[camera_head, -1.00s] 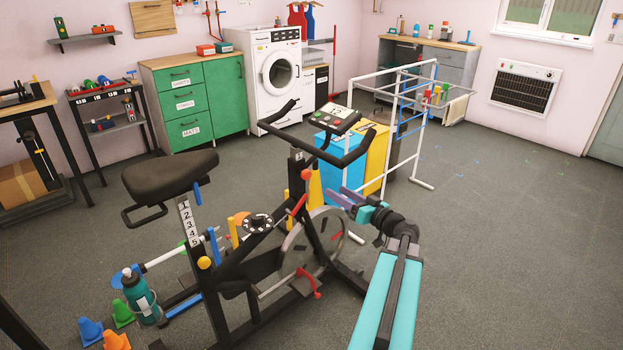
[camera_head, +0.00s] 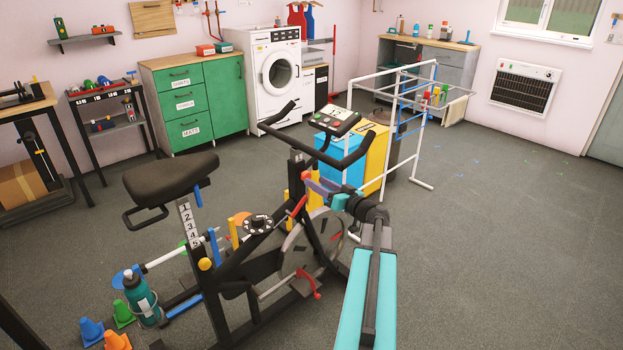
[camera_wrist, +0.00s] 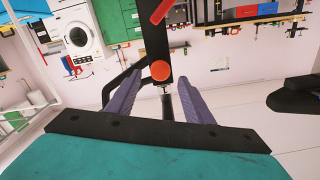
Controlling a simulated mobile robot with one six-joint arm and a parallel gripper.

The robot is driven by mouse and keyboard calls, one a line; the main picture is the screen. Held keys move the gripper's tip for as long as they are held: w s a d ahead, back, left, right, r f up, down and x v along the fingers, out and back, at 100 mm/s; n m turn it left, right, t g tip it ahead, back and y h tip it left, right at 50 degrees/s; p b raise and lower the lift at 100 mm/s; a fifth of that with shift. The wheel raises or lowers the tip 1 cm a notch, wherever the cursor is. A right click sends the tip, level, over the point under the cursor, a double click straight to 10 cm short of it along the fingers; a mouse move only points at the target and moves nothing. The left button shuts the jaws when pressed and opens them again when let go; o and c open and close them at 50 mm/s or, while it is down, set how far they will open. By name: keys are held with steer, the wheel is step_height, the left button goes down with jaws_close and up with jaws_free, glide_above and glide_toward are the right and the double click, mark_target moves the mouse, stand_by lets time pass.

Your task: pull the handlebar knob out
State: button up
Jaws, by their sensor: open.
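The exercise bike's handlebar knob (camera_head: 305,175) is a red ball on the front post, under the black handlebar (camera_head: 345,158). In the wrist view the knob (camera_wrist: 160,71) shows as a round red end, lined up between my two purple fingertips. My gripper (camera_head: 315,187) is open and close to the right of the knob in the head view. The wrist view shows the gripper (camera_wrist: 161,80) with a finger on either side of the knob's line and nothing held. I cannot tell whether the fingertips reach past the knob or touch it.
A red lever (camera_head: 298,206) sits just below the knob. The flywheel (camera_head: 310,250) is under my gripper. Blue (camera_head: 340,150) and yellow (camera_head: 376,155) bins and a white drying rack (camera_head: 420,110) stand behind. The floor at right is clear.

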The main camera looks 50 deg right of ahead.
mark_target(305, 175)
steer(key=shift+w+d, duration=0.15)
steer(key=shift+w, duration=2)
jaws_close()
